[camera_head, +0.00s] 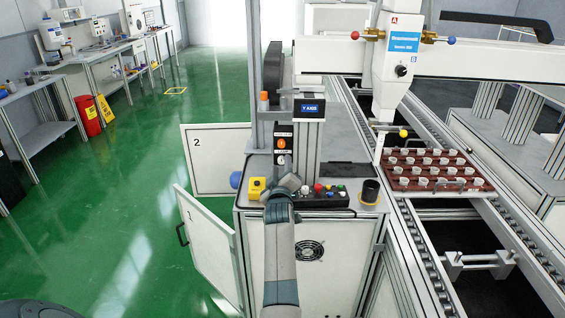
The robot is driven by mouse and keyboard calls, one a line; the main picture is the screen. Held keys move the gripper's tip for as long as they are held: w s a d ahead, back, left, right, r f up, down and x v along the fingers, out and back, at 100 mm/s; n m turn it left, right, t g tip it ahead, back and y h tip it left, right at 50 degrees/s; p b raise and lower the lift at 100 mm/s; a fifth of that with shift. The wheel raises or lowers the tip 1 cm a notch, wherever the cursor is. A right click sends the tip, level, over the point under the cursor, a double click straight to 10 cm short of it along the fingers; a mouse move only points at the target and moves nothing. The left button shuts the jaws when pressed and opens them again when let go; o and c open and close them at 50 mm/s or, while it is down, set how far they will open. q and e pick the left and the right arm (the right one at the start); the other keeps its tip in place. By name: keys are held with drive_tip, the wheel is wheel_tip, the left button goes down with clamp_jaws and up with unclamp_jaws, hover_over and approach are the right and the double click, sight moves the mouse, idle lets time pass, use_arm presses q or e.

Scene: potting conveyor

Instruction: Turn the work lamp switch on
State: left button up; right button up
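A small black switch panel (282,136) with pale labels, an orange round element and a lower dark knob stands on the front of the grey post at the machine's control end. Its labels are too small to read, so I cannot tell which element is the work lamp switch. My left gripper (288,182) is just below this panel, in front of the control desk. My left arm reaches up to it from the bottom of the picture. The fingers are small and blend together, so their opening is unclear. My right gripper is not in view.
Cabinet door 1 (205,240) hangs open at lower left.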

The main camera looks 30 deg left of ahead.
use_arm(q)
drive_tip(key=shift+w+a, duration=0.1)
drive_tip(key=shift+w, duration=0.1)
drive_tip(key=shift+r, duration=0.1)
clamp_jaws()
